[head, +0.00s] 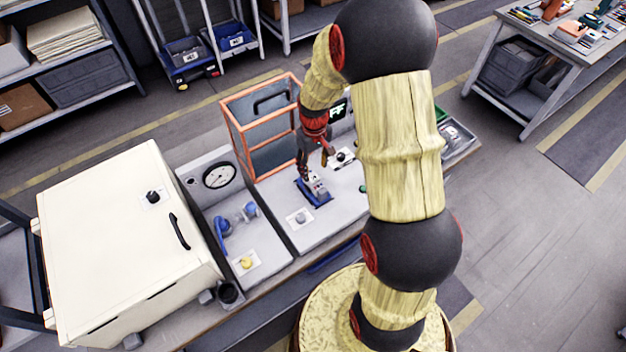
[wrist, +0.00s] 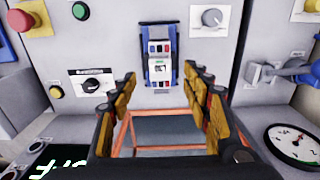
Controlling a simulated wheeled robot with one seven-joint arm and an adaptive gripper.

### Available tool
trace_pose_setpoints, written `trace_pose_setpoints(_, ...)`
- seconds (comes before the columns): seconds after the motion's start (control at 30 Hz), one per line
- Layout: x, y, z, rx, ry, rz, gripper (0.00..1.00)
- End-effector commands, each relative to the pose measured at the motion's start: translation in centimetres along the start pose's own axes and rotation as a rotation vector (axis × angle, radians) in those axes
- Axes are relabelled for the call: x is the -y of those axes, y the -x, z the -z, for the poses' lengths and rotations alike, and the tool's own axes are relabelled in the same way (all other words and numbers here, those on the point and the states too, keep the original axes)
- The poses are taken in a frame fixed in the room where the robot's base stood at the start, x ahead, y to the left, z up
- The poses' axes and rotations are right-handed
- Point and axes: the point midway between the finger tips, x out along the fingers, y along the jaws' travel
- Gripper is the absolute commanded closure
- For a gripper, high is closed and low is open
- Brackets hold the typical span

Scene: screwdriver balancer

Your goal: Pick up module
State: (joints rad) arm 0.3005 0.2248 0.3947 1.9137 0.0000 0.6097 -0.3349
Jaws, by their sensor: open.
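The module (head: 316,186) is a small light-grey block with coloured parts, seated in a blue holder (head: 323,200) on the grey bench panel. In the wrist view the module (wrist: 159,62) stands upright in the blue holder at top centre, just beyond the fingertips. My gripper (head: 314,163) is above the module in the head view. In the wrist view my gripper (wrist: 162,78) is open and empty, with one finger on each side of the module's line. Whether the fingers are level with the module's sides cannot be told.
An orange-framed cage (head: 237,134) stands behind the holder. Knobs and buttons surround it, including a black selector (wrist: 92,86) and a grey knob (wrist: 212,17). A pressure gauge (head: 219,175) and blue valve are to the left, beside a large cream cabinet (head: 118,245).

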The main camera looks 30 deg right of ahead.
Motion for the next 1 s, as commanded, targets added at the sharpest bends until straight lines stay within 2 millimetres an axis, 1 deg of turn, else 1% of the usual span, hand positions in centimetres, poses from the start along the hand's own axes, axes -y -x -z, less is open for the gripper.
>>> trace_pose_setpoints(0.03,0.0,-0.7,-0.1,0.002,0.000,0.001,0.52)
trace_pose_setpoints(0.1,0.0,-1.4,0.0,0.001,0.000,0.000,0.52)
trace_pose_setpoints(0.27,0.1,-2.5,0.1,0.001,0.000,0.000,0.52)
trace_pose_setpoints(0.5,0.1,-5.8,0.4,0.003,0.000,0.001,0.52)
trace_pose_setpoints(0.57,0.1,-6.4,0.5,0.000,0.000,0.000,0.52)
trace_pose_setpoints(0.63,0.0,-6.7,0.5,-0.001,0.000,0.000,0.52)
trace_pose_setpoints(0.83,0.0,-6.7,0.5,-0.002,0.000,-0.001,0.52)
trace_pose_setpoints(1.0,0.0,-6.7,0.5,-0.002,0.000,-0.001,0.62)
